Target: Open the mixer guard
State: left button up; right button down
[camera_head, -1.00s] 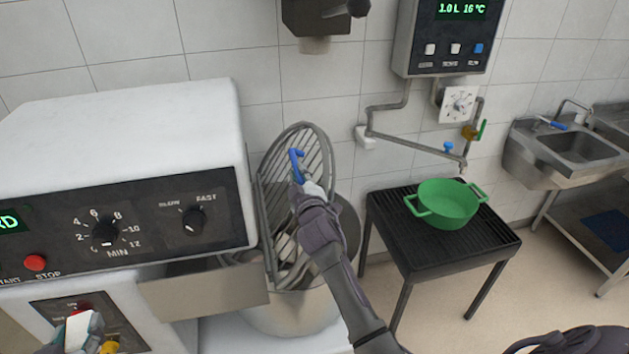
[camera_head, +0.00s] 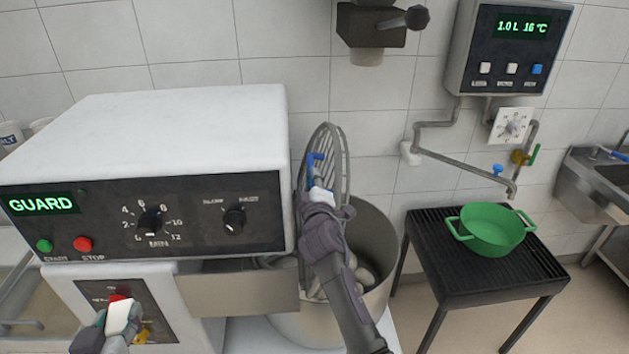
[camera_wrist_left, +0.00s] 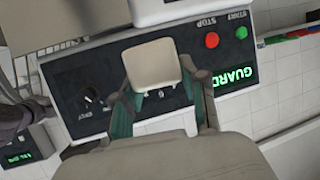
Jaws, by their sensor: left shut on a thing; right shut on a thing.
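The mixer guard (camera_head: 338,160) is a grey wire grille, standing steeply upright and seen nearly edge-on above the steel bowl (camera_head: 378,298). A blue handle (camera_head: 316,165) shows at its near side. My right gripper (camera_head: 319,190) is shut at this handle, and its fingers hide the grip itself. The mixer (camera_head: 180,130) is white, with a black panel whose display (camera_head: 42,204) reads GUARD. My left gripper (camera_head: 112,325) is shut on a small cream block in front of the lower panel. The block (camera_wrist_left: 154,64) also shows between the fingers in the left wrist view.
A black grated stand (camera_head: 490,285) with a green pot (camera_head: 492,230) is right of the bowl. A wall water meter (camera_head: 510,45), its pipe, and a dark wall fixture (camera_head: 375,25) are behind. A sink (camera_head: 598,180) stands far right.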

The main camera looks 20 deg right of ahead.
jog(key=c, duration=1.1)
grip_release()
jog(key=v, duration=1.2)
jog(key=shift+f, duration=0.1)
